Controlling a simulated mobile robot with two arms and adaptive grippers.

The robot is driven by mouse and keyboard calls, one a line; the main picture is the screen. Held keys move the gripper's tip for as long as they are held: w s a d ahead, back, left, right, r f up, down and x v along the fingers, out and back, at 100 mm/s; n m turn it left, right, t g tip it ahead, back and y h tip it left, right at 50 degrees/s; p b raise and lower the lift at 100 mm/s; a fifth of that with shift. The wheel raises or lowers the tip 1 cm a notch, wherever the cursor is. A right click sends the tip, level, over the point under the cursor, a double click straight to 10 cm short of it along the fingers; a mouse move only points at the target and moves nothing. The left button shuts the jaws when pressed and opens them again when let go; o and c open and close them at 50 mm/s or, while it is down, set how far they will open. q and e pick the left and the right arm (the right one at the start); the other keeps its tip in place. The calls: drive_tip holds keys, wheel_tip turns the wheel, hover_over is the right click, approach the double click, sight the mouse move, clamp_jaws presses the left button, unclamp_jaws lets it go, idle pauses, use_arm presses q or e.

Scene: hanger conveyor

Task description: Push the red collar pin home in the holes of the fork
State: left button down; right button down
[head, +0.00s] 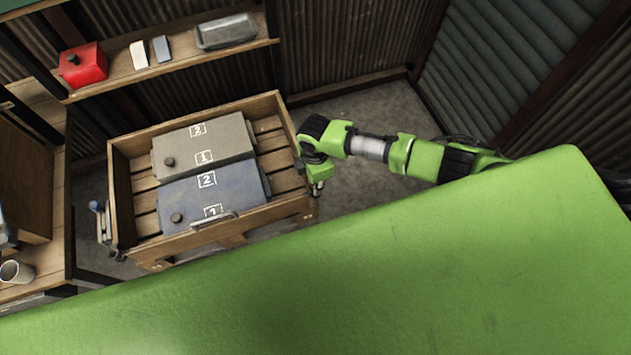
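I cannot make out the red collar pin or the fork in the head view. My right arm comes in from the right, and its end, with the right gripper (318,184), is beside the right side of a wooden crate. The gripper is small and partly hidden by the wrist, so its fingers cannot be told open or shut. My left gripper is not in view. A large green surface fills the lower part of the view and hides what lies below it.
The wooden crate (122,200) holds a grey case (225,137) and a blue case (232,190) with numbered marks. A mug (17,271) stands at left. Bare floor (375,110) lies behind my arm.

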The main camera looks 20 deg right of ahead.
drive_tip(key=shift+s+f, duration=0.15)
drive_tip(key=shift+f, duration=0.05)
idle(0.3)
drive_tip(key=c, duration=1.9)
unclamp_jaws()
drive_tip(key=shift+o, duration=0.7)
wheel_tip(320, 180, up, 12)
